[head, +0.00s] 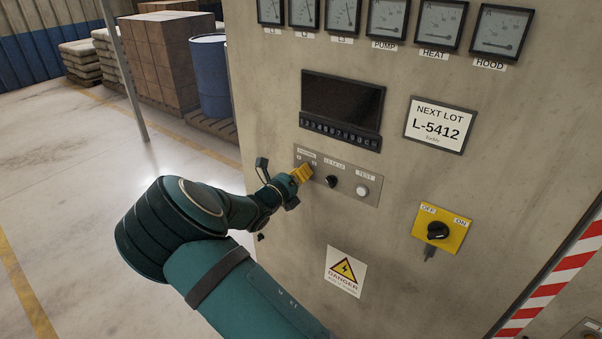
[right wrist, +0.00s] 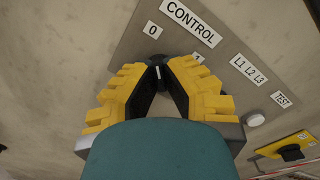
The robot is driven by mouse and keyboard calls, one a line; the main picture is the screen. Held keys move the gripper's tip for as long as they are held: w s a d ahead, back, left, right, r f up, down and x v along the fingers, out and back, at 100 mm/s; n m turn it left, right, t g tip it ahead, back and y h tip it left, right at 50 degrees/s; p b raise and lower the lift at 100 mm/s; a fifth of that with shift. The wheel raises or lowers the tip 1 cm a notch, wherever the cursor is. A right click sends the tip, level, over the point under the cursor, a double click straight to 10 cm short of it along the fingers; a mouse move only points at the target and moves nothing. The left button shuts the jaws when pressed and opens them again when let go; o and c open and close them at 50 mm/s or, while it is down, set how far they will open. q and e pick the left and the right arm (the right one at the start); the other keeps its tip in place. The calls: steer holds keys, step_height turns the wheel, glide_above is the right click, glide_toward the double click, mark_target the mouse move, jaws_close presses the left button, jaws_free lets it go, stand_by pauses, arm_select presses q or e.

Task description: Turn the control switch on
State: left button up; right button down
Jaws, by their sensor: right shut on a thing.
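The control switch is a small black knob (right wrist: 155,60) under the CONTROL label (right wrist: 191,22), with a 0 mark and a partly covered 1 mark beside it. My right gripper (head: 302,174) reaches the left end of the grey switch plate (head: 347,192). In the right wrist view its yellow-padded fingers (right wrist: 159,74) converge on the knob and are shut on it. A short white line shows between the fingertips. The fingers hide much of the knob, so I cannot tell which mark it points to. In the head view the gripper covers the knob. My left gripper is not in view.
On the same plate are a black L1 L2 L3 knob (head: 332,181) and a white TEST button (head: 362,190). A yellow OFF/ON switch (head: 440,228) sits lower right. A dark display (head: 342,100) is above. Open floor (head: 70,190) lies left of the cabinet.

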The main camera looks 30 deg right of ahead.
arm_select(q)
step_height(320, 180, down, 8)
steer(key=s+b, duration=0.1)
steer(key=b, duration=0.7)
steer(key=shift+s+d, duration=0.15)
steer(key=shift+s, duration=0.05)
arm_select(e)
steer(key=shift+m, duration=8.8)
steer(key=c, duration=1.1)
jaws_free()
steer(key=shift+o, duration=0.2)
